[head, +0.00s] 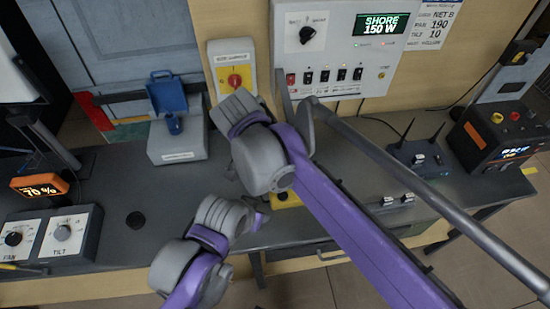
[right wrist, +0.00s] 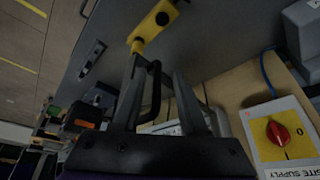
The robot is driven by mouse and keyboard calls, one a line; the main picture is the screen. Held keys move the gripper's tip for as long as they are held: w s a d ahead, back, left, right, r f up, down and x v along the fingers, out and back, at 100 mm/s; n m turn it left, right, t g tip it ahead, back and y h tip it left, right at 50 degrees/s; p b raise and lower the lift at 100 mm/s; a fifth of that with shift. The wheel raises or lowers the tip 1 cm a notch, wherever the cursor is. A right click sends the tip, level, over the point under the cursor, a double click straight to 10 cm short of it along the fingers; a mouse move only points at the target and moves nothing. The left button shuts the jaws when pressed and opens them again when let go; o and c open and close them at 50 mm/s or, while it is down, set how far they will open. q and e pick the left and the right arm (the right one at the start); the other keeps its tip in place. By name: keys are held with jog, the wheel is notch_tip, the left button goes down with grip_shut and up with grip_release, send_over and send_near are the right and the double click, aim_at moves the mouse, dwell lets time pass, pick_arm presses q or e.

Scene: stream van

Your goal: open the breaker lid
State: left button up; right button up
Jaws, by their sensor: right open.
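The white power panel (head: 375,50) is on the wall, with a row of switches (head: 325,76) along its lower part. I cannot make out a separate lid on it. My right arm hides part of the counter below the panel.
A grey box (head: 178,143) with a raised blue cover (head: 168,92) stands on the counter. A yellow block (head: 287,199) lies near the front edge.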

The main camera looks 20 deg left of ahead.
jog(key=v, duration=1)
jog(key=shift+r, duration=0.15)
